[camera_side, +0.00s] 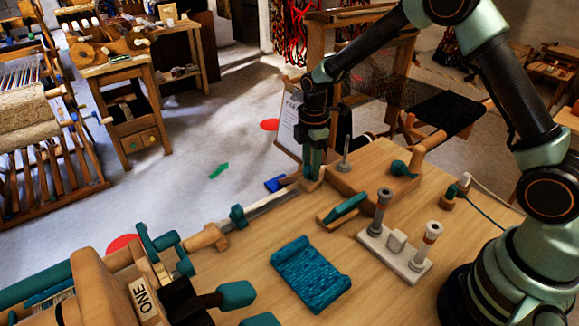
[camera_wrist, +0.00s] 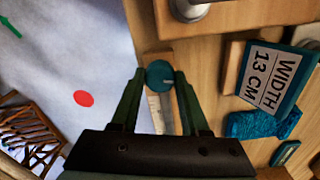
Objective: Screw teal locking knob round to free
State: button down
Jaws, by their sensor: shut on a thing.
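The teal locking knob (camera_wrist: 160,74) is a round cap with a pale mark, on a wooden block at the end of a metal rail (camera_wrist: 161,112). In the wrist view my gripper (camera_wrist: 160,80) has one finger on each side of it and is shut on it. In the side view my gripper (camera_side: 312,176) points down at the far end of the rail (camera_side: 272,204), at the table's left edge, and hides the knob. Another teal knob (camera_side: 238,215) stands nearer along the rail.
A teal woven piece (camera_side: 311,275) lies on the table (camera_side: 375,300). A "WIDTH 13 CM" card (camera_wrist: 270,76) shows in the wrist view.

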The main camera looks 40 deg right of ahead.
jog(key=shift+r+n, duration=0.1)
jog(key=shift+n, duration=0.4)
jog(key=shift+c, duration=2)
grip_release()
notch_tip(320, 180, up, 12)
jog(key=s+d+r+m+t, duration=0.1)
jog(key=s+r+m, duration=0.3)
jog(key=s+m, duration=0.4)
jog(key=s+d+r+m+t, duration=0.1)
jog(key=s+r+m+t, duration=0.3)
jog(key=s+m, duration=0.4)
jog(key=shift+s+r+t, duration=0.3)
jog(key=shift+s+r, duration=0.3)
jog(key=shift+s, duration=0.4)
